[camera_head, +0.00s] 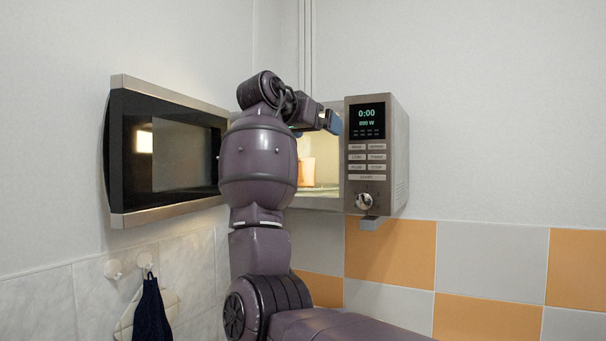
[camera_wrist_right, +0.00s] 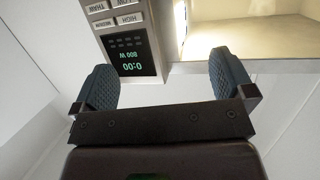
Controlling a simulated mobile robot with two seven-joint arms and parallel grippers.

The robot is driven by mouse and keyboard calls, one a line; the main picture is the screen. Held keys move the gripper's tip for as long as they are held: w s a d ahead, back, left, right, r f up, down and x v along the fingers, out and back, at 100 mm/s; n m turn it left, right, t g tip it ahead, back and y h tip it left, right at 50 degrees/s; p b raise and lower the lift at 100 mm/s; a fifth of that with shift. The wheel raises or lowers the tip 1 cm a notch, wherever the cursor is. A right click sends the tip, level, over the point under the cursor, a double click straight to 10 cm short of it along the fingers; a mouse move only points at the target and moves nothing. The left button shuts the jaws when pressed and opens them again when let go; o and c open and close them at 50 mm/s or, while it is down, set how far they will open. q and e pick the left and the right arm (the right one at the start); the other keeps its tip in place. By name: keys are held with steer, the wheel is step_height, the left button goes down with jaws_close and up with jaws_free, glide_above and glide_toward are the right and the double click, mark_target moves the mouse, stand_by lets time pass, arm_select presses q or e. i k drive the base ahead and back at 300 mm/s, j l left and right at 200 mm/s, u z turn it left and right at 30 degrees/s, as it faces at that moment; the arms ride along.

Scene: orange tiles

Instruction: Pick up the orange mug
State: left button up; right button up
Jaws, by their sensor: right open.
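The orange mug (camera_head: 307,173) stands inside the lit microwave, partly hidden behind my right arm in the head view. My right gripper (camera_head: 331,122) is at the upper part of the microwave opening, above the mug and to its right, close to the control panel. The right wrist view shows this gripper (camera_wrist_right: 166,88) with its two blue pads wide apart and nothing between them. The mug does not show in the wrist view. My left gripper is in neither view.
The microwave (camera_head: 399,150) is on the wall, its door (camera_head: 115,160) swung wide open to the left. Its control panel is right of the opening and appears upside down in the wrist view (camera_wrist_right: 128,48). A dark cloth (camera_head: 151,310) hangs from a hook at lower left.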

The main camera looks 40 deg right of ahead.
mark_target(306, 178)
steer(key=i+l, duration=0.25)
steer(key=i, duration=0.2)
steer(key=i+l, duration=0.2)
steer(key=i, duration=0.3)
